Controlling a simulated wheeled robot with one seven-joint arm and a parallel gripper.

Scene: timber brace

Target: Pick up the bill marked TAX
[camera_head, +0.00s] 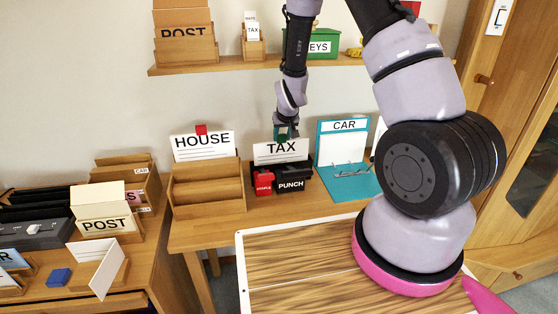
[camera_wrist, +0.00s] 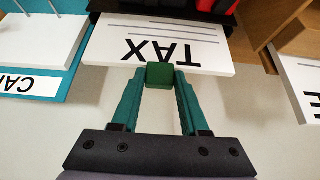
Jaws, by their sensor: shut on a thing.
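The bill marked TAX (camera_head: 281,152) is a white sheet with black letters, upright on the wooden desk behind the red and black desk tools. It also shows in the wrist view (camera_wrist: 190,52), upside down, with a green block (camera_wrist: 159,75) at its lettered edge. My gripper (camera_head: 286,133) is at the top edge of the bill. In the wrist view its two teal fingers (camera_wrist: 159,80) are closed on the green block. I cannot tell whether the bill is lifted, as its lower part is hidden.
The HOUSE bill (camera_head: 204,146) stands left, by a wooden rack (camera_head: 207,190). A red stapler (camera_head: 263,182) and black punch (camera_head: 291,177) sit in front of the TAX bill. The teal CAR clipboard (camera_head: 343,160) stands right. A shelf (camera_head: 240,63) with boxes hangs above.

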